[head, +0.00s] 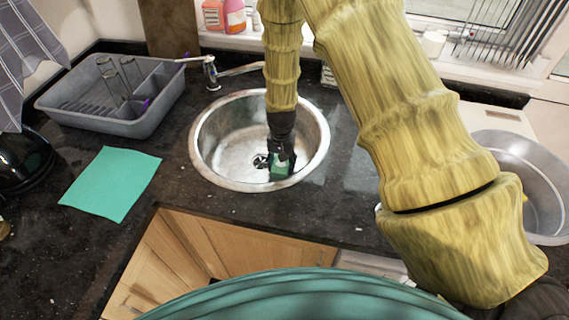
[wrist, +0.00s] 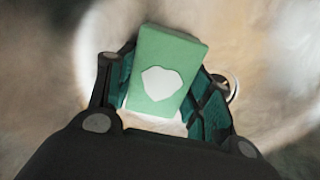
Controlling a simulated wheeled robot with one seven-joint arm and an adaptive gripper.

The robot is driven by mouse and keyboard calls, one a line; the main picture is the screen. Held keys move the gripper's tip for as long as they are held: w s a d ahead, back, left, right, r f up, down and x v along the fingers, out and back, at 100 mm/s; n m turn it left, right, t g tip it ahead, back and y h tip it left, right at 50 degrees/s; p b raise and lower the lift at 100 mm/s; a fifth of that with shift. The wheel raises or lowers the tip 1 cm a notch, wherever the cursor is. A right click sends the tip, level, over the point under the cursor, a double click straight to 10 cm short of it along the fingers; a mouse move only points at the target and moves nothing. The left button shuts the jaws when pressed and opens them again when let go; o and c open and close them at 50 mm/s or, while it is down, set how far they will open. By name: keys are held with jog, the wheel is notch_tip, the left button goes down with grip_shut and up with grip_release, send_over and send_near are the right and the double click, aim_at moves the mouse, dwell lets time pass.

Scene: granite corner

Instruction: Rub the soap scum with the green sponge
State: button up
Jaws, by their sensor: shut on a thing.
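The green sponge (wrist: 165,72) is held between the two fingers of my gripper (wrist: 160,100), a little tilted in the wrist view. A pale, irregular patch (wrist: 161,83) shows on its face; I cannot tell what it is. In the head view my gripper (head: 282,162) points down inside the round steel sink (head: 205,135), near the drain, with a bit of the green sponge (head: 280,170) showing. I cannot tell whether the sponge touches the basin. Cloudy pale and brownish marks show on the steel in the wrist view, blurred; I cannot make out the soap scum clearly.
A grey dish rack (head: 110,118) with glasses stands at the back left. A teal cloth (head: 112,183) lies on the dark counter left of the sink. The tap (head: 211,72) is behind the sink. A metal bowl (head: 545,185) stands at the right.

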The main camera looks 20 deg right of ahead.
jog(key=shift+w+a+f, duration=0.1)
jog(key=shift+w+a, duration=0.25)
jog(key=shift+a, duration=0.2)
jog(key=shift+w+a+f, duration=0.1)
jog(key=shift+w+a, duration=0.2)
jog(key=shift+a, duration=0.25)
jog(key=shift+w+r, duration=0.1)
jog(key=shift+w, duration=0.05)
jog(key=shift+w+d, duration=0.55)
jog(key=shift+w, duration=0.25)
jog(key=shift+s+d+r, duration=0.1)
jog(key=shift+s+d, duration=0.3)
jog(key=shift+d, duration=0.25)
jog(key=shift+s+d+r, duration=0.1)
jog(key=shift+s+d, duration=0.3)
jog(key=shift+d, duration=0.2)
jog(key=shift+s+d+f, duration=0.1)
jog(key=shift+s+d, duration=0.35)
jog(key=shift+d, duration=0.2)
jog(key=shift+s+d+f, duration=0.1)
jog(key=shift+s+d, duration=0.35)
jog(key=shift+d, duration=0.2)
jog(key=shift+s+d+r+p, duration=0.1)
jog(key=shift+s+d+p, duration=0.15)
jog(key=shift+s+d, duration=0.25)
jog(key=shift+s+d+p, duration=0.2)
jog(key=shift+s+d, duration=0.05)
jog(key=shift+d, duration=0.4)
jog(key=shift+d, duration=0.1)
